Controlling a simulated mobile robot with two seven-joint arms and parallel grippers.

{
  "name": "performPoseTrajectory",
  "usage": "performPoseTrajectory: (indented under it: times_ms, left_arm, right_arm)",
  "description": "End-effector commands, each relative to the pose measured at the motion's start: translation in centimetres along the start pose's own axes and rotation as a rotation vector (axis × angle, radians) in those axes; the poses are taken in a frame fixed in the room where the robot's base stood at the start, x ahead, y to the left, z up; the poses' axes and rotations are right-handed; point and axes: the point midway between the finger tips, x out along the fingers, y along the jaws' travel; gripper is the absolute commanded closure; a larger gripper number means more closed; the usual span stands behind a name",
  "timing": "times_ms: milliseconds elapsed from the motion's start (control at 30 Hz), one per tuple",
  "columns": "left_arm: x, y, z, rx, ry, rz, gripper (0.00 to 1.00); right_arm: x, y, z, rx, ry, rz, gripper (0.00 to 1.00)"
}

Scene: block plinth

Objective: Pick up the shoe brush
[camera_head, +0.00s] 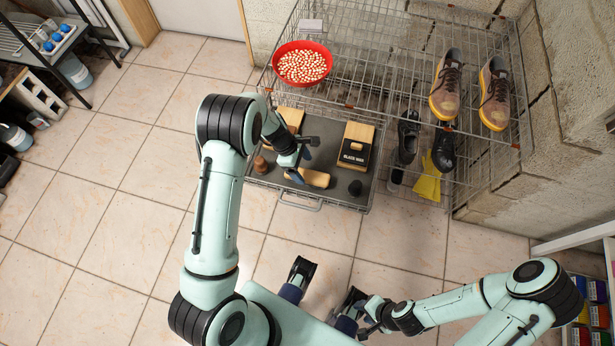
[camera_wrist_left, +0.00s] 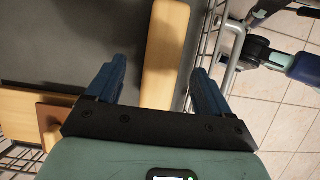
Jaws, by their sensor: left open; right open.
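A pale wooden bar with rounded ends, which looks like the shoe brush (camera_head: 314,178), lies in the grey tray (camera_head: 341,190) of the wire rack. Its bristles cannot be seen. My left gripper (camera_head: 300,165) is open over the tray, close to the bar's left end. In the left wrist view the bar (camera_wrist_left: 165,50) runs lengthwise between the two open blue fingers (camera_wrist_left: 158,90), with a gap to the right finger. Whether either finger touches it cannot be told. My right gripper (camera_head: 368,315) is open and empty, low in front of my base.
The tray also holds a box with a dark label (camera_head: 355,148), a wooden block (camera_head: 290,118), a brown knob-like piece (camera_head: 260,164) and a dark round piece (camera_head: 355,187). A red bowl (camera_head: 302,64) and brown shoes (camera_head: 445,88) stand on the upper wire shelf.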

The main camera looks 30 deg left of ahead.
Motion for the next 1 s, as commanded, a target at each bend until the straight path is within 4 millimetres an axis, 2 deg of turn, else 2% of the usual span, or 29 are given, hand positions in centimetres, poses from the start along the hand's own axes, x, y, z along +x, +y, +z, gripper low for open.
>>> performPoseTrajectory:
  times_ms: [233,500,767,933,1000]
  left_arm:
    - [1.6,-0.2,-0.2,0.001,0.001,-0.001,0.19]
    - [5.5,-0.6,-0.5,0.001,0.000,-0.003,0.19]
    - [5.7,-0.5,-0.5,0.001,0.000,0.001,0.19]
    - [5.7,-0.5,-0.4,0.001,0.000,0.001,0.74]
    - [5.7,-0.5,-0.4,0.001,0.000,0.001,0.78]
  right_arm:
    - [0.2,0.0,-0.1,-0.001,0.004,-0.001,0.57]
    - [0.7,0.1,-0.5,-0.002,0.014,-0.003,0.57]
    - [0.6,0.1,-0.5,-0.002,0.015,-0.003,0.57]
    - [0.7,0.1,-0.5,-0.002,0.014,-0.003,0.57]
    - [0.7,0.1,-0.5,-0.002,0.014,-0.003,0.57]
